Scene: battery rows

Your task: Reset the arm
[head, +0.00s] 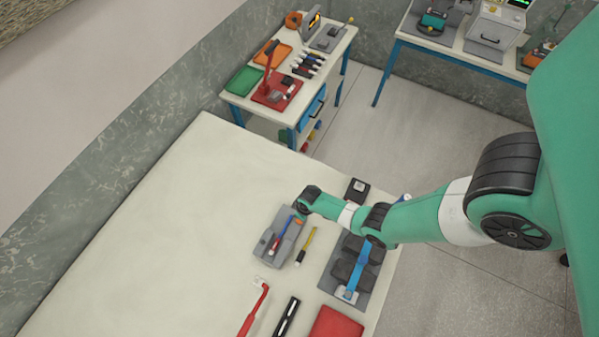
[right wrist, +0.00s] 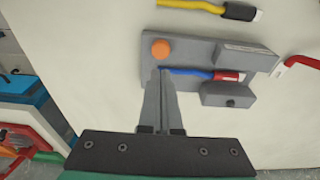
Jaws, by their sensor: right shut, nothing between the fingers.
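My right arm reaches in from the right over the table in the head view. Its gripper (right wrist: 163,75) shows in the right wrist view with both fingers together and nothing between them. The fingertips are over or near a grey tray (right wrist: 205,52), beside the end of a blue and red stick-like item (right wrist: 205,74) on it. I cannot tell whether they touch it. An orange round piece (right wrist: 161,48) sits on the tray, just beyond the fingertips. In the head view the same tray (head: 266,255) is left of my right arm. My left gripper is not in view.
A yellow and black tool (head: 305,245) lies right of the tray. A dark grey holder with a blue bar (head: 357,268), a red tool (head: 254,310), a black bar (head: 287,316) and a red pad (head: 336,323) lie nearby. The table's left part (head: 190,215) is clear.

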